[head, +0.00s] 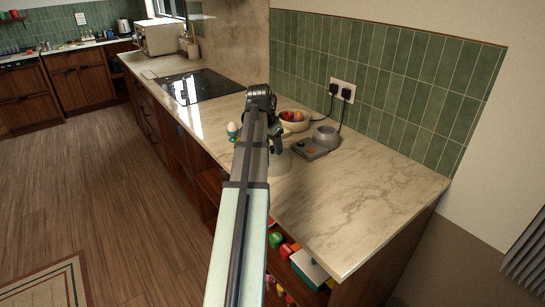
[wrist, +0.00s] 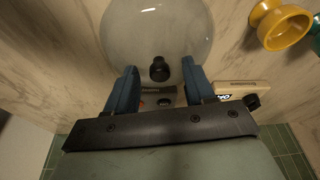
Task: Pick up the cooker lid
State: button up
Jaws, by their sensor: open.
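The cooker lid is a clear dome with a black knob. In the wrist view the lid (wrist: 157,28) fills the top middle, and its knob lies between the tips of my gripper (wrist: 159,72). The two blue fingers are apart, one on each side of the knob, with gaps showing. I cannot tell how far above or below the knob the tips are. In the head view my gripper (head: 275,143) is over the counter, and the pale lid (head: 280,164) is partly hidden behind my arm.
A grey appliance (head: 311,149) with a round cup stands right of the lid, near wall plugs. A fruit bowl (head: 302,125) is behind. A holder with an egg (head: 232,128) stands left. A yellow cup (wrist: 275,27) is close to the lid. The counter's right side (head: 365,195) is clear.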

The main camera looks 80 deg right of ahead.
grip_shut()
dwell(0.4)
